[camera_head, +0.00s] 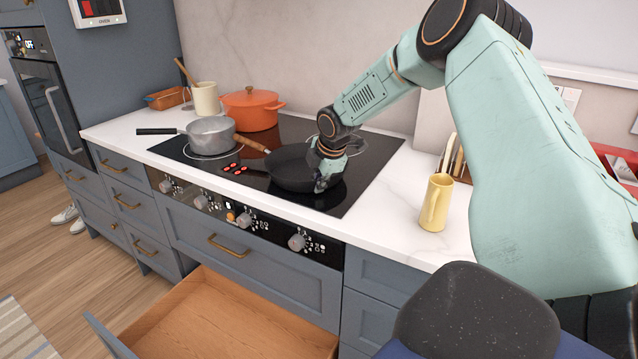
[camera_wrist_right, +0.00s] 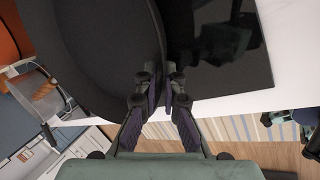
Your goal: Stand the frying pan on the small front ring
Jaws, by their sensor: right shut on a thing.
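The black frying pan (camera_head: 290,168) is at the front middle of the black glass hob (camera_head: 363,170), level or nearly so. Its brown handle (camera_head: 252,143) points to the back left. My right gripper (camera_head: 325,183) is shut on the pan's right rim. In the right wrist view the fingers (camera_wrist_right: 158,88) pinch the edge of the dark pan (camera_wrist_right: 105,50). I cannot tell whether the pan's base touches the glass. The pan and gripper hide the hob beneath, and no ring marking shows clearly there. My left gripper is not in view.
A grey saucepan (camera_head: 211,134) stands at the hob's left, close to the pan's handle. An orange pot (camera_head: 252,108) is behind. A yellow mug (camera_head: 436,203) stands on the white counter at right. Control knobs (camera_head: 297,242) line the front. A drawer (camera_head: 215,325) hangs open below.

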